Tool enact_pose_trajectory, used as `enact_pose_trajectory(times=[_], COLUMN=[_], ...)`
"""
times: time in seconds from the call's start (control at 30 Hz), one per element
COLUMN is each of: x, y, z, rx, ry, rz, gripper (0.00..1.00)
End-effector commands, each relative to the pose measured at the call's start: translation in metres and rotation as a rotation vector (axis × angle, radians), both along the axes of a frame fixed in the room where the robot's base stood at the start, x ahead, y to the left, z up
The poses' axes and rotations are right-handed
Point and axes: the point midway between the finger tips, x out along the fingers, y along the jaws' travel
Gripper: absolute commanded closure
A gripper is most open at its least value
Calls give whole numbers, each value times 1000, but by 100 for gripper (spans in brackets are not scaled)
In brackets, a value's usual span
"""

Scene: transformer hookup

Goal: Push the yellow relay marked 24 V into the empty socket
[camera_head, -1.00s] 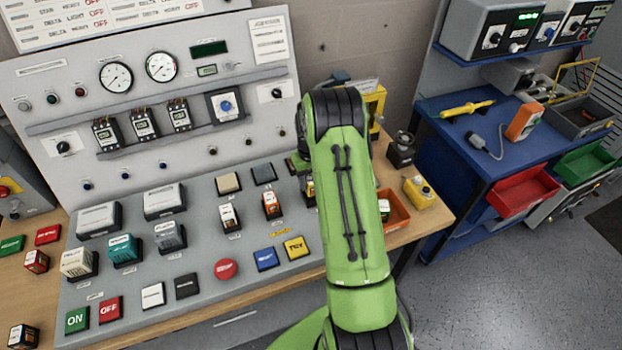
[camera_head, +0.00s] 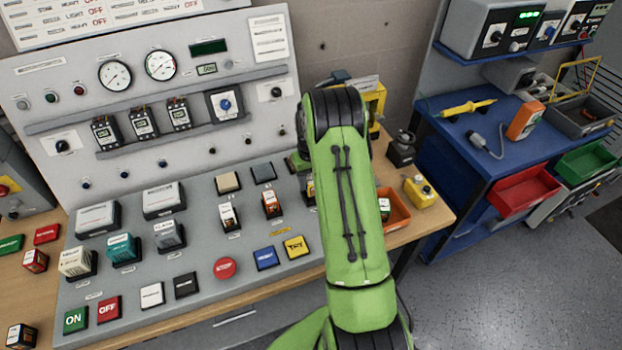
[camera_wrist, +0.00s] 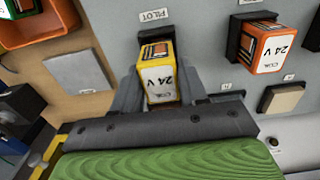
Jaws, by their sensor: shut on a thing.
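In the wrist view a yellow relay (camera_wrist: 161,80) marked 24 V stands between the two fingers of my gripper (camera_wrist: 160,92), which is shut on it. The black socket (camera_wrist: 147,48) under the PILOT label shows directly behind the relay's far end. The relay lines up with this socket, but I cannot tell how deep it sits. In the head view my green arm hides most of the gripper and the socket; only a sliver of the gripper shows at the arm's left edge.
An orange 24 V relay (camera_wrist: 270,46) stands in the neighbouring socket, close to the gripper. A beige button (camera_wrist: 283,99) is nearby. An orange bin (camera_head: 398,212) holding a relay stands right of my arm. Buttons and other relays fill the panel (camera_head: 205,205) to the left.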

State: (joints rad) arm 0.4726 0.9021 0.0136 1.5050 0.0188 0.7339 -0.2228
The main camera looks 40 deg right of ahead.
Motion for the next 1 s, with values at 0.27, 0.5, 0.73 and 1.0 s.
enact_pose_trajectory(times=[0.27,0.5,0.73,1.0], x=[0,0,0,0], y=[0,0,0,0], z=[-7,-13,-18,-24], rx=[0,0,0,0], ry=[0,0,-1,-1], rz=[0,0,0,0], gripper=[88,88,88,88])
